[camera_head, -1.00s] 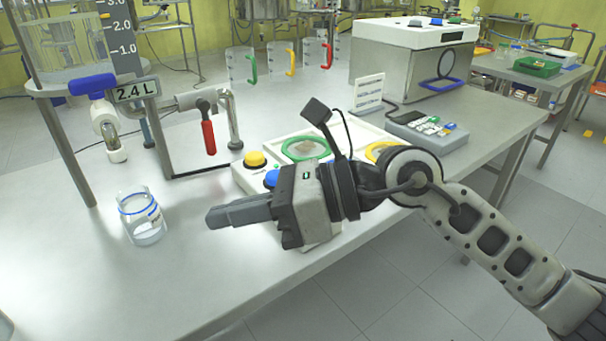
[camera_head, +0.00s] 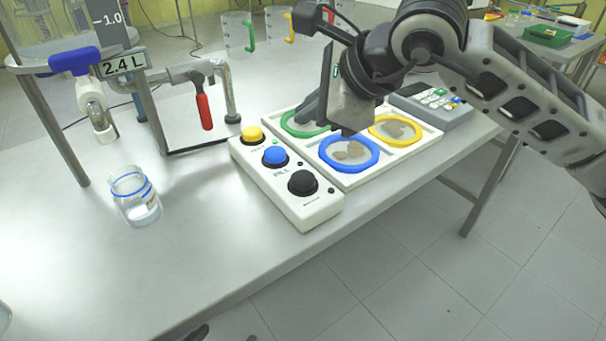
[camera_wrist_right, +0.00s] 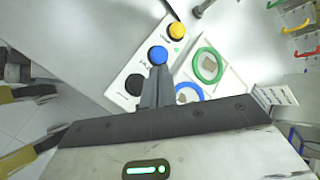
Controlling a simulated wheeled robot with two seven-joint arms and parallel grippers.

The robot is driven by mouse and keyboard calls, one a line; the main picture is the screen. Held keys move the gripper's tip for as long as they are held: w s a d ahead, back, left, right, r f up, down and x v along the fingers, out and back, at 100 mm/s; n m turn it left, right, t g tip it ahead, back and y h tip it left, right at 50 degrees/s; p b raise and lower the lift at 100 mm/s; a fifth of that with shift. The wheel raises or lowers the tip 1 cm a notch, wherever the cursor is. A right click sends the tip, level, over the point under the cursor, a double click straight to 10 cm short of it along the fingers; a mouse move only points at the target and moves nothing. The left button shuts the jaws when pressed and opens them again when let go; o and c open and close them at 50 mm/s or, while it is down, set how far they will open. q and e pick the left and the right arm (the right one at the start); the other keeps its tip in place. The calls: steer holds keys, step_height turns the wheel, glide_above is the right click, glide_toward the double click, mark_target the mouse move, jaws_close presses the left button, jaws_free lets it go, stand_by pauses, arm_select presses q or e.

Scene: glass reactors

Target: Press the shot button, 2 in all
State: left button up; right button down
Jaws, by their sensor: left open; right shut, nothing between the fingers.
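A white button box (camera_head: 290,187) stands on the bench with a yellow button (camera_head: 253,134), a blue button (camera_head: 275,156) and a black button (camera_head: 303,182). Its lettering is too small to tell which is the shot button. A small green light (camera_head: 275,142) shows near the blue button. My right gripper (camera_head: 308,108) is shut and empty, raised over the tray beside the box, its fingers pointing left. In the right wrist view its fingertips (camera_wrist_right: 158,70) line up just below the blue button (camera_wrist_right: 158,55). My left gripper (camera_head: 222,335) is open, only its dark tips showing at the bottom edge.
A white tray (camera_head: 408,153) with green, blue and yellow rings lies right of the box, a keypad (camera_head: 436,103) behind it. A glass jar (camera_head: 135,197) stands left. A red-handled valve (camera_head: 204,111) rises behind. The front of the bench is clear.

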mark_target(309, 180)
step_height(309, 180, down, 8)
steer(key=b, duration=0.4)
steer(key=shift+f+b, duration=0.3)
steer(key=shift+b, duration=0.1)
steer(key=shift+r, duration=0.1)
arm_select(q)
steer(key=shift+w+d+f+t, duration=0.2)
steer(key=shift+f+t, duration=0.2)
steer(key=shift+f, duration=0.25)
steer(key=shift+f, duration=0.2)
stand_by(0.6)
steer(key=shift+f+b, duration=0.7)
steer(key=shift+f, duration=0.05)
arm_select(e)
steer(key=shift+f, duration=0.4)
